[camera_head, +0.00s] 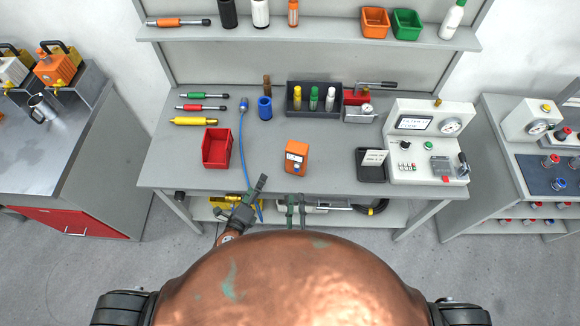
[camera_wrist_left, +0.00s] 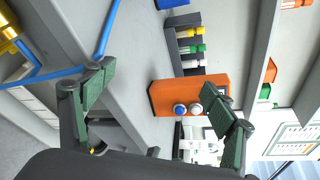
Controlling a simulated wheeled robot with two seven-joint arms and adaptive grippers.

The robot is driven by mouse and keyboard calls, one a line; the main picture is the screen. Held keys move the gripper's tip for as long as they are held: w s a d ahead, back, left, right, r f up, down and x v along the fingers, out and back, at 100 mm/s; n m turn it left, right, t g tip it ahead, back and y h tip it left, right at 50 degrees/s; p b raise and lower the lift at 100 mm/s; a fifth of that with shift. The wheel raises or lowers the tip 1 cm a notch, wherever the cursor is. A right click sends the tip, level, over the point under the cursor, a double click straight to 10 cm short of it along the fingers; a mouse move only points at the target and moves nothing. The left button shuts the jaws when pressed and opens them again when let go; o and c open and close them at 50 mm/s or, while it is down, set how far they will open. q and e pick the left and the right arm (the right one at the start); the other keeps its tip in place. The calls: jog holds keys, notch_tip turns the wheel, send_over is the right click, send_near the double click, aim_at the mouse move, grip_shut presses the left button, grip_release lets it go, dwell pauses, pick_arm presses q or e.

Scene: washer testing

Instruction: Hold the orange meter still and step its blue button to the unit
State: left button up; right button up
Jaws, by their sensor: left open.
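The orange meter (camera_head: 297,153) stands on the workbench near its front edge, with a pale display on its face. In the left wrist view the meter (camera_wrist_left: 180,90) shows a blue button (camera_wrist_left: 180,109) beside a pale round one; a finger partly covers its right end. My left gripper (camera_head: 255,192) is at the bench's front edge, left of and nearer than the meter. Its jaws (camera_wrist_left: 163,95) are open, with nothing held. My right gripper (camera_head: 296,204) is just in front of the bench edge, below the meter in the head view. Its two fingers are apart and empty.
A blue cable (camera_head: 242,145) runs down the bench left of the meter, near my left gripper. A red bin (camera_head: 217,148) stands further left. A black tray (camera_head: 371,166) and a test console (camera_head: 432,140) stand right. Bench beside the meter is clear.

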aim_at(294, 157)
pick_arm(q)
jog(key=w+d+r+m, duration=0.1)
jog(key=d+r+m, duration=0.1)
jog(key=d+m, duration=0.2)
jog(key=w+d+r+m+t, duration=0.1)
jog(key=w+d+r+m, duration=0.1)
jog(key=d+r+m, duration=0.1)
jog(key=w+d+r+m+t+h, duration=0.1)
jog(key=d+r+m, duration=0.1)
jog(key=d+m, duration=0.3)
jog(key=shift+w+d+r+m, duration=0.2)
jog(key=shift+d+r+m, duration=0.1)
jog(key=shift+r, duration=0.05)
jog(key=shift+x, duration=3.8)
jog(key=shift+r, duration=0.15)
jog(key=shift+c, duration=0.3)
jog(key=c, duration=1.9)
jog(key=shift+o, duration=0.2)
pick_arm(e)
jog(key=shift+c, duration=0.6)
grip_shut()
